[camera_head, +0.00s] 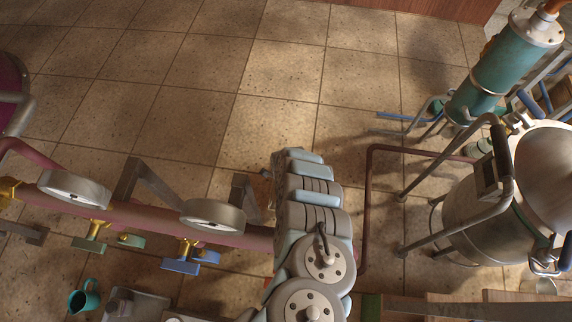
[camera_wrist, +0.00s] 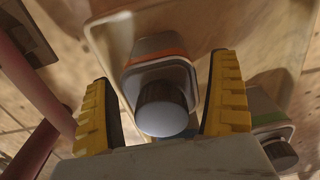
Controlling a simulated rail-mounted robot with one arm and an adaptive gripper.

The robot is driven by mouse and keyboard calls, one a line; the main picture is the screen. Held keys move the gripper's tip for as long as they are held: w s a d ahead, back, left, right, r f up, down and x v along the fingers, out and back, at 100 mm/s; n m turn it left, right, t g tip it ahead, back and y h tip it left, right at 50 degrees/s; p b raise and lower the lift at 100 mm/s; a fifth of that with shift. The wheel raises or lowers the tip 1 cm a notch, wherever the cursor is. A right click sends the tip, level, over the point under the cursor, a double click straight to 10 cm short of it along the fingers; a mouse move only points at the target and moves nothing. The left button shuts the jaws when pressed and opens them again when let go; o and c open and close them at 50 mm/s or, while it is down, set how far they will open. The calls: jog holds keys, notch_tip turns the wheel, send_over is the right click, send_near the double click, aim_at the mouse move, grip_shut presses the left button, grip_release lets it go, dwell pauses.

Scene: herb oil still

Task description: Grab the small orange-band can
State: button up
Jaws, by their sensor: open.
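In the wrist view, the small orange-band can (camera_wrist: 158,64) is at the upper middle, a grey can with an orange stripe and a round grey cap facing the camera. My gripper (camera_wrist: 163,78) is open, with one yellow-padded finger on each side of this can. I cannot tell whether either finger touches it. A similar can with a green band (camera_wrist: 268,118) is at the right, just outside the right finger. In the head view my arm hides the gripper, and neither can is clear.
In the wrist view, a pale tan surface lies behind the cans, and a reddish pipe (camera_wrist: 38,88) runs at the left. The head view shows a red pipe with gauges (camera_head: 150,222), a teal mug (camera_head: 84,298), and a metal still (camera_head: 478,218) at right. Tiled floor is open beyond.

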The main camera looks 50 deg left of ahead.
jog(key=c, duration=1.3)
jog(key=shift+c, duration=0.2)
